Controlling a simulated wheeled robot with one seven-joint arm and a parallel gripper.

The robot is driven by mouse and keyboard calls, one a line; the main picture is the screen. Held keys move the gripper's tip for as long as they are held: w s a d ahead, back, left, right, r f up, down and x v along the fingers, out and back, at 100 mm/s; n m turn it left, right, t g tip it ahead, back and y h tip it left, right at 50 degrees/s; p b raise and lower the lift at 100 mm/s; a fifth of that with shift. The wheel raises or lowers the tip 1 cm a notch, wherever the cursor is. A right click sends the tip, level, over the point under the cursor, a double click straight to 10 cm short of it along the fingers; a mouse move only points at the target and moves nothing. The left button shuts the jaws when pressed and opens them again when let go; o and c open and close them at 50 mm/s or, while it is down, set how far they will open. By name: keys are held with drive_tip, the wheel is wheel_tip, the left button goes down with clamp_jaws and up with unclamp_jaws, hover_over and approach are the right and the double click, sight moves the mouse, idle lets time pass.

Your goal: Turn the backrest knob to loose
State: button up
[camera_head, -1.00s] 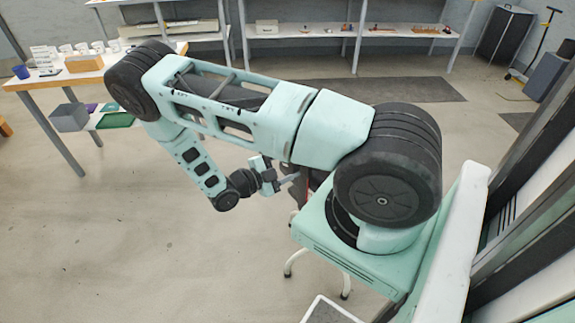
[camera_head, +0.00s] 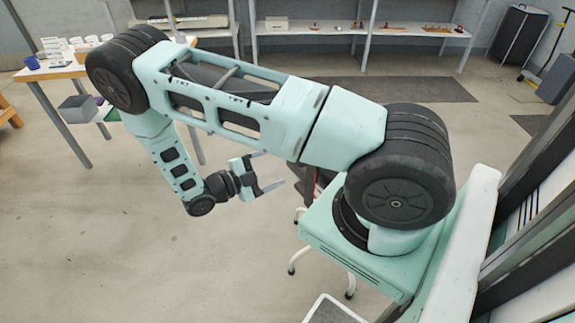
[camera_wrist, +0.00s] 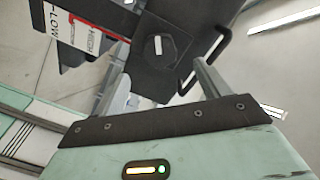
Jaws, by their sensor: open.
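In the wrist view a dark round knob (camera_wrist: 159,50) with a white line sits on a black bracket (camera_wrist: 185,22). The line stands nearly upright in the picture. My gripper (camera_wrist: 163,82) is open and empty, its two fingers pointing toward the bracket with the knob framed between and beyond them. The fingers appear apart from the knob. In the head view my gripper (camera_head: 271,169) is open, left of the chair (camera_head: 319,180), which is mostly hidden behind my arm. The knob cannot be made out there.
A label panel with red, white and black print (camera_wrist: 88,28) is left of the knob. A dark looped handle (camera_wrist: 205,62) is close on its right. A table (camera_head: 60,72) with cups stands at the back left, shelves (camera_head: 350,30) behind. Floor left of my gripper is clear.

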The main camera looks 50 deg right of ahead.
drive_tip(key=b+v, duration=0.2)
drive_tip(key=v, duration=0.7)
drive_tip(key=shift+a, duration=0.25)
drive_tip(key=shift+w, duration=0.1)
